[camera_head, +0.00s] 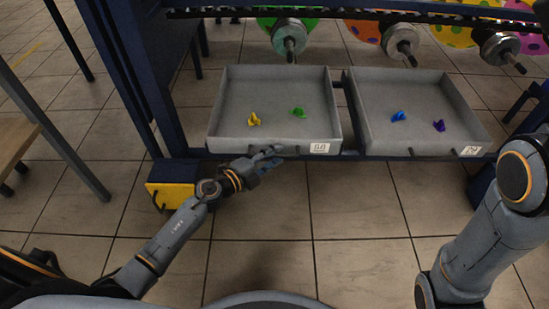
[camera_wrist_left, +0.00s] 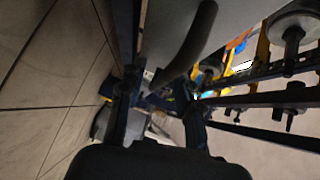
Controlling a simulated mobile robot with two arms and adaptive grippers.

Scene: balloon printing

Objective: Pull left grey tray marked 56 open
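The left grey tray (camera_head: 240,92) sits in the blue frame, with a yellow and a green piece in it. A white label (camera_head: 319,147) is on its front; its marking is too small to read surely.
A second grey tray (camera_head: 415,128) with blue and purple pieces is beside it. Metal rollers (camera_head: 289,37) and colourful balloons are behind. A yellow block (camera_head: 170,194) is at the frame's lower left. The tiled floor (camera_head: 350,215) in front is clear.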

